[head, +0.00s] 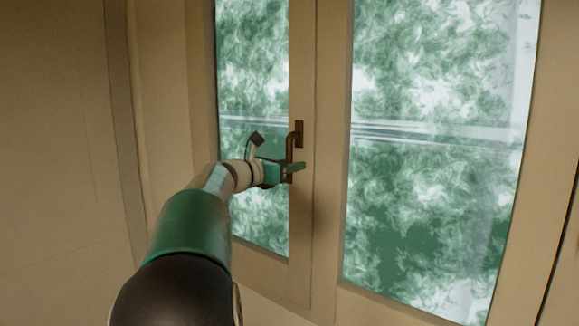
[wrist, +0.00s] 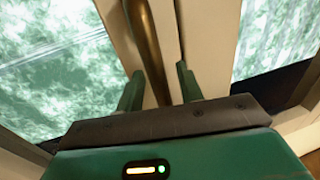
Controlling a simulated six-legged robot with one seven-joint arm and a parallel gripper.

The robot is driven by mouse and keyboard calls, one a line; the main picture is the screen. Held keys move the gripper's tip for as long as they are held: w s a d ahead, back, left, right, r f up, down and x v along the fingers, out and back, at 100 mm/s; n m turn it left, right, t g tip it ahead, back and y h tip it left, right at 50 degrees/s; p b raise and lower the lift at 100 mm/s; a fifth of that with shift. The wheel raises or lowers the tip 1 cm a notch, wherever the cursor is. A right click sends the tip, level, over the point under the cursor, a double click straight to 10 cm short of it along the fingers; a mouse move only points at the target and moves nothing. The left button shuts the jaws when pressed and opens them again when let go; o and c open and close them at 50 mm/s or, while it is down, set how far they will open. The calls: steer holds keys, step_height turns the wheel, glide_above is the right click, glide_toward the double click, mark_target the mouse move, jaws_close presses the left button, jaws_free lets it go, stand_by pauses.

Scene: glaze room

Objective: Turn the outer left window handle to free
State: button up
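The window handle is a dark bronze lever on an upright backplate (head: 299,133), fixed to the cream frame between the two panes. Its lever (head: 290,152) hangs down from the plate. My gripper (head: 294,170) is at the lever's lower end in the head view and partly hides it. In the wrist view the bronze lever (wrist: 145,42) runs down between my two green fingers (wrist: 158,88). The fingers stand apart, one on each side, with a small gap visible on both sides of the lever.
The narrow left pane (head: 252,60) and wider right pane (head: 430,190) show mottled green and white. A plain beige wall (head: 55,150) stands at the left. The cream sash frame (head: 318,230) surrounds the handle. No loose objects show near it.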

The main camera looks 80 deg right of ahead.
jaws_close()
steer(key=shift+w, duration=0.15)
steer(key=shift+w+d+r+m+t, duration=0.1)
steer(key=shift+w+d+m+t, duration=0.1)
steer(key=shift+w+m, duration=0.4)
steer(key=shift+w+d+r+m+t, duration=0.1)
steer(key=shift+w+d+m, duration=0.15)
steer(key=shift+m, duration=0.55)
steer(key=w+d+r+m+t, duration=0.2)
steer(key=w+r+m, duration=0.3)
steer(key=m, duration=0.7)
steer(key=shift+r+m+t, duration=0.4)
steer(key=shift+r+t, duration=0.4)
steer(key=shift+r, duration=0.35)
steer(key=shift+w+r, duration=0.1)
